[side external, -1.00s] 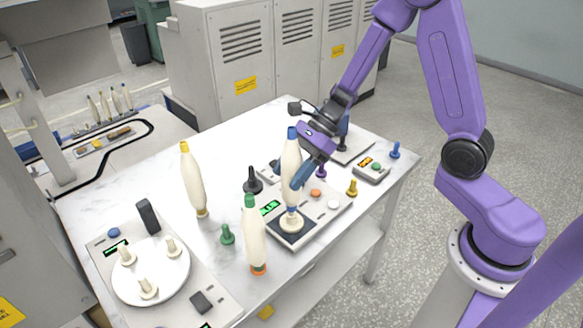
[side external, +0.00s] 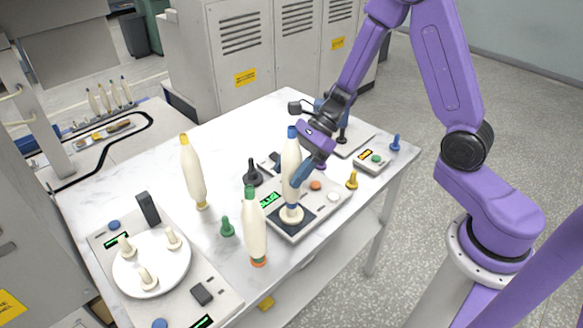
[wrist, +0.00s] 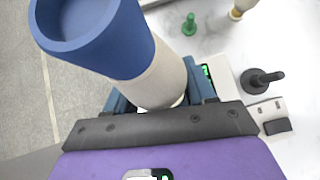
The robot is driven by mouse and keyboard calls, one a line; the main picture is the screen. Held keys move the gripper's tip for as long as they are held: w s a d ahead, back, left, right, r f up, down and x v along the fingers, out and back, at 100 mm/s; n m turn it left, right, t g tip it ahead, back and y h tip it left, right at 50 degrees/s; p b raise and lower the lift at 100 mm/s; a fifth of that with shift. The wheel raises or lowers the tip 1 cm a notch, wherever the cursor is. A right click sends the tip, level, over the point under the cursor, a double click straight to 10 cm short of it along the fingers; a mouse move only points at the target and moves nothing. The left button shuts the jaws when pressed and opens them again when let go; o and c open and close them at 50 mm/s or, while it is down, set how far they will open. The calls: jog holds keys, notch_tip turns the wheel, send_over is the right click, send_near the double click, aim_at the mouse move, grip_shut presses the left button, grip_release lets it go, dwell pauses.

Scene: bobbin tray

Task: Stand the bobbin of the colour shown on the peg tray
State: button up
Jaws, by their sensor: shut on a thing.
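My gripper (side external: 298,180) is shut around the cream body of a bobbin with a blue top (side external: 291,158). The bobbin is upright over the black pad of a grey device (side external: 318,215), at a cream round seat. Whether it bears on the seat is unclear. In the wrist view its blue end (wrist: 90,30) fills the upper left, between the fingers. The device's green display (side external: 269,201) appears to read BLUE. The peg tray (side external: 186,264), a white disc with short cream pegs, is at the front left; the pegs I see are bare.
A yellow-topped bobbin (side external: 193,175) and a green-topped bobbin (side external: 255,230) stand between the tray and my gripper. A small green knob-like piece (side external: 227,229) and a black one (side external: 252,174) stand nearby. The table's back left is clear.

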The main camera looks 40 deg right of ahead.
jog(key=o, duration=1.2)
jog(key=v, duration=1.6)
jog(key=s+a+n+h, duration=0.1)
jog(key=s+n+h, duration=0.2)
jog(key=s+n, duration=0.4)
jog(key=s+a+f+n+h, duration=0.1)
jog(key=s+a+n+h, duration=0.1)
jog(key=s+n, duration=0.6)
jog(key=s+a+f+n+g+h, duration=0.1)
jog(key=s+n, duration=0.7)
jog(key=n, duration=0.9)
jog(key=shift+a+h, duration=0.75)
jog(key=shift+h, duration=0.55)
